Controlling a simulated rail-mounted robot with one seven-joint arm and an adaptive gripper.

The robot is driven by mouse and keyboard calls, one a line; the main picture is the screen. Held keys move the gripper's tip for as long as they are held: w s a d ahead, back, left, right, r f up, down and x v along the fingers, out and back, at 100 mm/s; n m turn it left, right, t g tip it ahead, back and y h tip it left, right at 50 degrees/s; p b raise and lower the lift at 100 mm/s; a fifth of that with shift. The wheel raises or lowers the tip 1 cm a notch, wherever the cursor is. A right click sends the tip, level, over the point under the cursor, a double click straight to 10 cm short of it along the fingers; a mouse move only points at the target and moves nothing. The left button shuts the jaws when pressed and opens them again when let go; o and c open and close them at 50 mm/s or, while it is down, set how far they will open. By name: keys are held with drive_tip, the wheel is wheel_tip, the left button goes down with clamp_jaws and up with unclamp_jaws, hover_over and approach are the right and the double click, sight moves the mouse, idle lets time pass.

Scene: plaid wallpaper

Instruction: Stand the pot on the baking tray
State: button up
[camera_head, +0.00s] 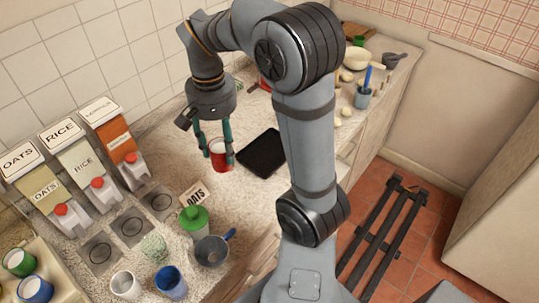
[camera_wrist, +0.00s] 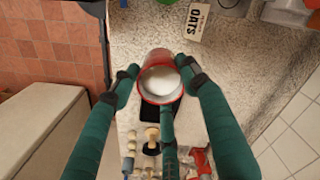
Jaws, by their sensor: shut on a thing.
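The red pot (camera_head: 219,160), with a white inside, is in the grip of my gripper (camera_head: 216,150). In the wrist view the red pot (camera_wrist: 160,62) sits between the teal fingers of my gripper (camera_wrist: 157,78), which are shut on it. The pot looks upright or only slightly tilted. The black baking tray (camera_head: 263,153) lies on the counter just right of the pot. In the wrist view part of the tray (camera_wrist: 154,108) shows below the pot, partly hidden by it and a finger. Whether the pot touches the counter is hard to tell.
Cereal dispensers (camera_head: 88,155) line the left.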

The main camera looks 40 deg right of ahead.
drive_tip(key=s+d+f+m, duration=0.1)
drive_tip(key=d+f+m, duration=0.15)
drive_tip(key=d, duration=0.55)
drive_tip(key=s+d+f+m+b, duration=0.15)
drive_tip(key=d+m, duration=0.25)
drive_tip(key=d, duration=0.4)
drive_tip(key=s+d+f+m, duration=0.15)
drive_tip(key=d+m, duration=0.25)
drive_tip(key=d, duration=0.4)
drive_tip(key=p, duration=0.4)
hover_over(269, 154)
wheel_tip(269, 154, down, 6)
wheel_tip(269, 154, down, 4)
drive_tip(key=shift+a+r+p, duration=0.1)
drive_tip(key=shift+p, duration=0.3)
drive_tip(key=shift+f, duration=0.25)
drive_tip(key=shift+f, duration=0.2)
drive_tip(key=o, duration=1.3)
drive_tip(key=shift+o, duration=0.2)
drive_tip(key=shift+r, duration=0.1)
